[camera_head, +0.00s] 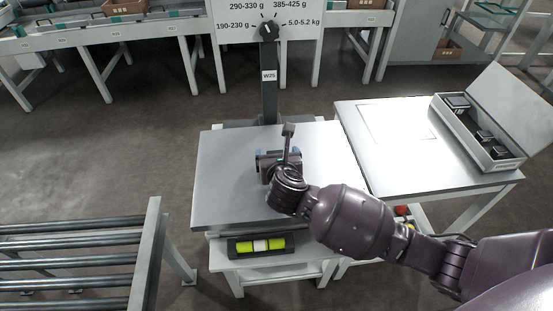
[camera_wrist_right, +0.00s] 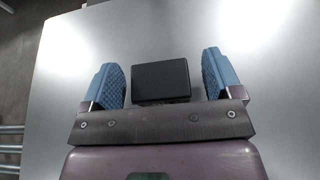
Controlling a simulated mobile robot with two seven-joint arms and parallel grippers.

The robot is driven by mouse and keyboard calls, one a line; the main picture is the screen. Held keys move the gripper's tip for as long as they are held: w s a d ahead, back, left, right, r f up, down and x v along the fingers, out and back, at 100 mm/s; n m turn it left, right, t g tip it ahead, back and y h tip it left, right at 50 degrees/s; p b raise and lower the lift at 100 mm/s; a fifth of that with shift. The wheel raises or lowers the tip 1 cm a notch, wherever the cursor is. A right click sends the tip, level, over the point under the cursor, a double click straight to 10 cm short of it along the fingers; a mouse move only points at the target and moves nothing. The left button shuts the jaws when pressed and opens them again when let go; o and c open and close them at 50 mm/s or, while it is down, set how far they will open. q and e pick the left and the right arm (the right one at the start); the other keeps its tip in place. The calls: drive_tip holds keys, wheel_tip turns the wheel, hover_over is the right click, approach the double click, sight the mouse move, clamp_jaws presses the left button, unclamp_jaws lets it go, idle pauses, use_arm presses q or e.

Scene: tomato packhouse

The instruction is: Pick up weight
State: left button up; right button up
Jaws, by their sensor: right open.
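A black block-shaped weight (camera_wrist_right: 160,82) lies on the pale metal weighing plate, between the two blue fingers of my right gripper in the right wrist view. Gaps show between the weight and both fingers, the left gap smaller. My right gripper (camera_head: 278,153) is open, low over the middle of the weighing plate (camera_head: 228,185) in the head view. There, the gripper and wrist hide most or all of the weight. Several dark weights (camera_head: 457,101) sit in an open grey box (camera_head: 466,124) on the right table. My left gripper is not in view.
The right table (camera_head: 400,170) adjoins the weighing plate and has free room left of the box. A post (camera_head: 268,95) with a dial sign (camera_head: 230,14) stands behind the plate. A green-and-white indicator (camera_head: 261,245) is at its front. A roller conveyor (camera_head: 70,257) is at lower left.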

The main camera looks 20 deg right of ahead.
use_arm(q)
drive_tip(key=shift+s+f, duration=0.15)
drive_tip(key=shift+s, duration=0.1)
use_arm(e)
drive_tip(key=shift+r, duration=0.1)
drive_tip(key=c, duration=1.3)
drive_tip(key=shift+c, duration=0.2)
